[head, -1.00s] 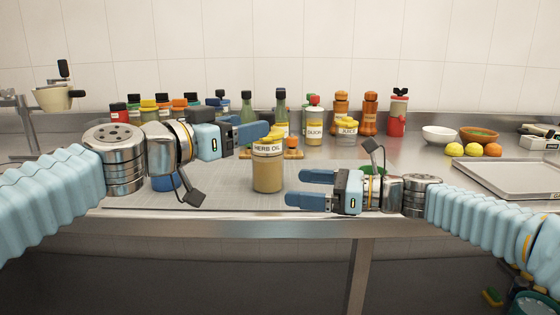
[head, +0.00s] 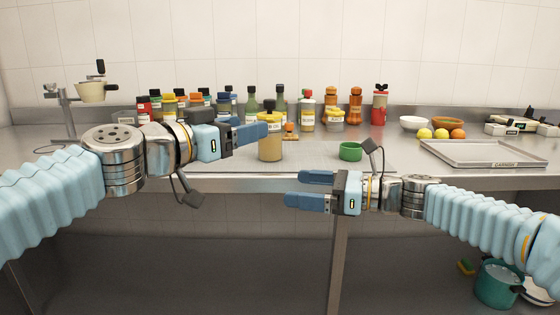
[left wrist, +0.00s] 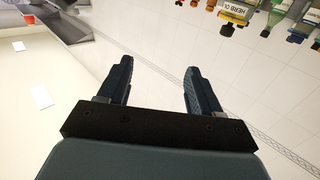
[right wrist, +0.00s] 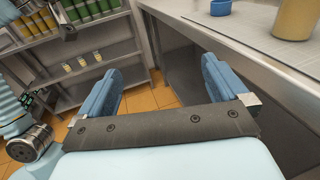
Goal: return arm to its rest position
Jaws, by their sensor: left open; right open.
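My left gripper (head: 264,131) is open and empty, in front of the bottles and beside the top of the tan herb oil jar (head: 270,149) in the head view. In the left wrist view its two fingers (left wrist: 160,68) stand apart with nothing between them; a jar labelled herb oil (left wrist: 234,12) shows at the top. My right gripper (head: 296,190) is open and empty before the counter's front edge, pointing left. In the right wrist view its fingers (right wrist: 160,66) are spread over the floor, clear of the counter (right wrist: 275,62).
A green cup (head: 350,152) stands on the counter behind my right gripper. Several bottles line the back. A metal tray (head: 480,153) lies at right, near lemons and an orange. A green bucket (head: 497,285) is low at right. Shelves (right wrist: 95,62) show in the right wrist view.

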